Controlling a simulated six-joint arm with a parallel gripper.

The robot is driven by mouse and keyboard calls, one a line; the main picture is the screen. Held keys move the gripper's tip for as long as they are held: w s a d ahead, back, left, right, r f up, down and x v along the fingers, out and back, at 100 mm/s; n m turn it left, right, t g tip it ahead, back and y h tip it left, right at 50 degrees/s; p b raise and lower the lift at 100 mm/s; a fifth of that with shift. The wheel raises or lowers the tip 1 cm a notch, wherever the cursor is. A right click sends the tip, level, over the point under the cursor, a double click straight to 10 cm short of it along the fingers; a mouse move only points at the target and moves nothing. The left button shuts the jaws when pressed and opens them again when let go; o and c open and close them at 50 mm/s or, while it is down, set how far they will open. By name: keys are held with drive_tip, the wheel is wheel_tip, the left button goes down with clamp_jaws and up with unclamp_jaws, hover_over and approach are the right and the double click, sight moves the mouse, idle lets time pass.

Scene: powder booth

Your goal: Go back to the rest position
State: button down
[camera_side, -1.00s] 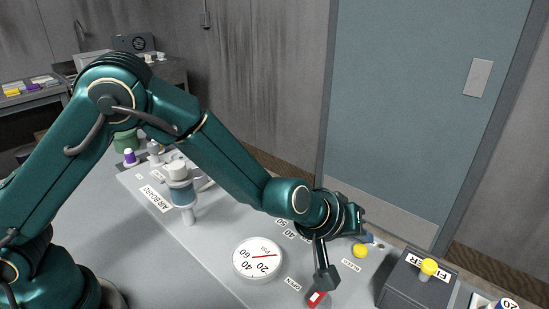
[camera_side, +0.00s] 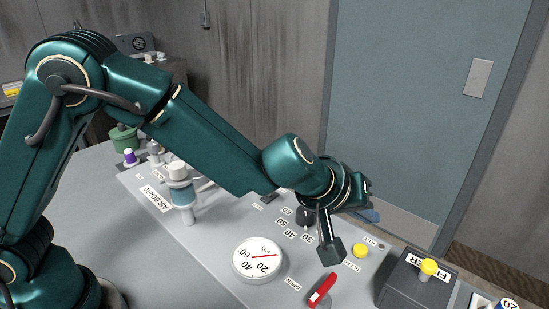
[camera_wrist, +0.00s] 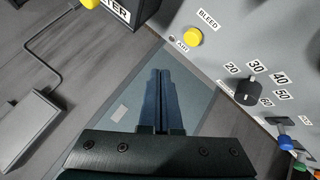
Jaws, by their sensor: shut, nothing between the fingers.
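My gripper (camera_side: 368,213) is shut and empty, raised above the far edge of the air board panel (camera_side: 215,235) in the side view. In the wrist view my gripper (camera_wrist: 163,85) shows its two fingers together with nothing between them. A red-handled lever (camera_side: 322,290) marked OPEN stands at the near edge of the panel, clear of my gripper. A yellow bleed button (camera_side: 360,251) is on the panel and also shows in the wrist view (camera_wrist: 188,37). A black knob with a numbered scale (camera_wrist: 246,92) is right of my fingers there.
A round gauge (camera_side: 258,259) and a filter box (camera_side: 416,283) with a yellow knob (camera_side: 429,267) stand on the panel side. A regulator (camera_side: 181,190) stands upright farther left. A blue-grey door (camera_side: 415,100) is behind. The air above the panel is free.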

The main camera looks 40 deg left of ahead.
idle(0.4)
drive_tip(key=shift+w+a, duration=0.1)
drive_tip(key=shift+a, duration=0.05)
drive_tip(key=s+a+r+m+t+h, duration=0.1)
drive_tip(key=s+a+r+t, duration=0.1)
drive_tip(key=a+r, duration=0.5)
drive_tip(key=s+a+r+t, duration=0.1)
drive_tip(key=s+a+r, duration=0.15)
drive_tip(key=r, duration=0.85)
drive_tip(key=s+a+f+m+g+y, duration=0.2)
drive_tip(key=s+a+f, duration=0.3)
drive_tip(key=s, duration=0.5)
drive_tip(key=s+a+f+m+g+y, duration=0.1)
drive_tip(key=s+a+f+m+g, duration=0.1)
drive_tip(key=s+a+f+g, duration=0.2)
drive_tip(key=s+a+f, duration=0.1)
drive_tip(key=s+f, duration=0.2)
drive_tip(key=s, duration=0.3)
drive_tip(key=shift+f+y, duration=0.2)
drive_tip(key=shift+y, duration=0.2)
